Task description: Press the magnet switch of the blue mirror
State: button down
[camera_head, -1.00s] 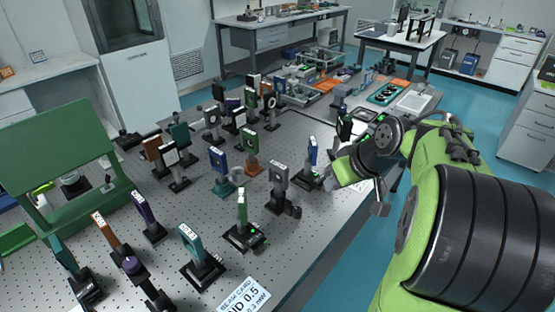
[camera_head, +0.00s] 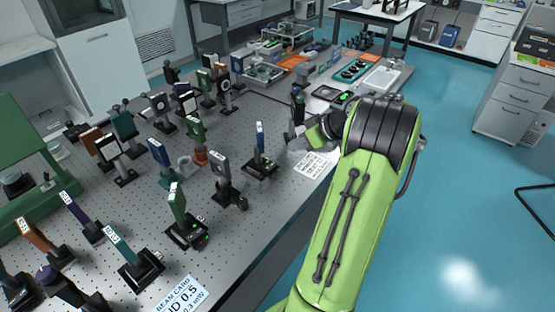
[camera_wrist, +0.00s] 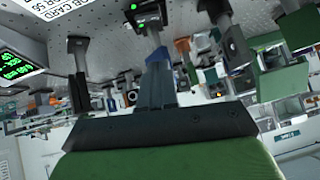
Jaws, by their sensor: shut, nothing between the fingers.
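A thin blue mirror (camera_head: 260,136) stands upright on a post with a black base (camera_head: 261,166), which carries small lit green lights. In the wrist view, which is upside down, its base (camera_wrist: 150,17) is at the top and a bit of blue (camera_wrist: 159,56) shows just beyond the fingers. My gripper (camera_wrist: 156,80) is shut and empty. In the head view my gripper (camera_head: 297,144) is just right of this mirror and partly hidden by my arm; I cannot tell whether it touches. Another blue mirror (camera_head: 159,152) stands further left.
Several mounted optics crowd the perforated table (camera_head: 268,206), including a green one (camera_head: 177,203) in front and a grey one (camera_head: 221,170) to the left. A printed card (camera_head: 315,164) lies near the right edge. A lit green display (camera_wrist: 17,66) shows at left in the wrist view.

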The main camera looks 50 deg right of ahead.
jog(key=b, duration=0.2)
send_over(268, 170)
jog(key=s+d, duration=0.2)
jog(key=s, duration=0.1)
notch_tip(268, 170, down, 6)
jog(key=f, duration=0.2)
jog(key=w+a+f+b, duration=0.1)
jog(key=f, duration=0.1)
jog(key=shift+f, duration=0.45)
jog(key=b, duration=0.2)
jog(key=f+h+b, duration=0.1)
jog(key=b, duration=0.1)
jog(key=shift+a+f, duration=0.2)
jog(key=shift+a, duration=0.1)
jog(key=shift+r, duration=0.3)
jog(key=shift+d+r+p, duration=0.3)
jog(key=shift+d+p, duration=0.5)
jog(key=shift+d, duration=0.05)
